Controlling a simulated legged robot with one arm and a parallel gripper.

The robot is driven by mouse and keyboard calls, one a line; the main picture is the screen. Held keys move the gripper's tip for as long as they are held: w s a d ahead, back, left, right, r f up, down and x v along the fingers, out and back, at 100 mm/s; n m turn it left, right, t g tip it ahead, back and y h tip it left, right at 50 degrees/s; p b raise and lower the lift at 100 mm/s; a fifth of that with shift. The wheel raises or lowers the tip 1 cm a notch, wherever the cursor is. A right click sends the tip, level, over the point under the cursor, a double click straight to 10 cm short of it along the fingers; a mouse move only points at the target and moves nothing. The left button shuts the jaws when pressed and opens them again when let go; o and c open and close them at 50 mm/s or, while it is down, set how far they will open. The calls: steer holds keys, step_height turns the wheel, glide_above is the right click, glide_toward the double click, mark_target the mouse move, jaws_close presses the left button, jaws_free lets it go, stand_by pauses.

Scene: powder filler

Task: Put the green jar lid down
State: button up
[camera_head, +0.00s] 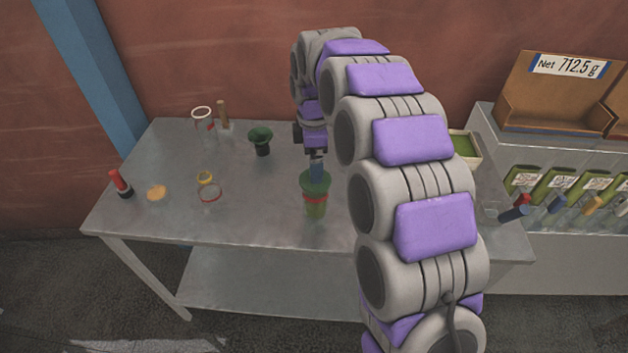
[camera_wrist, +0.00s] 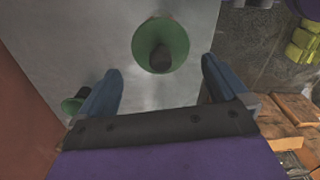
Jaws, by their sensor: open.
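A green jar (camera_head: 315,208) with a red band stands upright on the metal table. A wide green disc, which looks like the jar lid (camera_head: 316,187), sits on its top. In the wrist view the green lid (camera_wrist: 145,36) is round with a dark knob in its middle. My gripper (camera_head: 317,172) is just above the lid, pointing down. In the wrist view the blue fingers of my gripper (camera_wrist: 160,68) are apart with nothing held between them. The lid lies just beyond the fingertips in that picture. In the head view the fingers partly hide the knob.
A shelf with a cardboard box (camera_head: 560,90) stands right.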

mark_target(305, 183)
steer(key=shift+d+f+b, duration=0.15)
steer(key=shift+f+b, duration=0.9)
steer(key=shift+f, duration=1.6)
steer(key=c, duration=0.9)
steer(key=shift+r, duration=0.15)
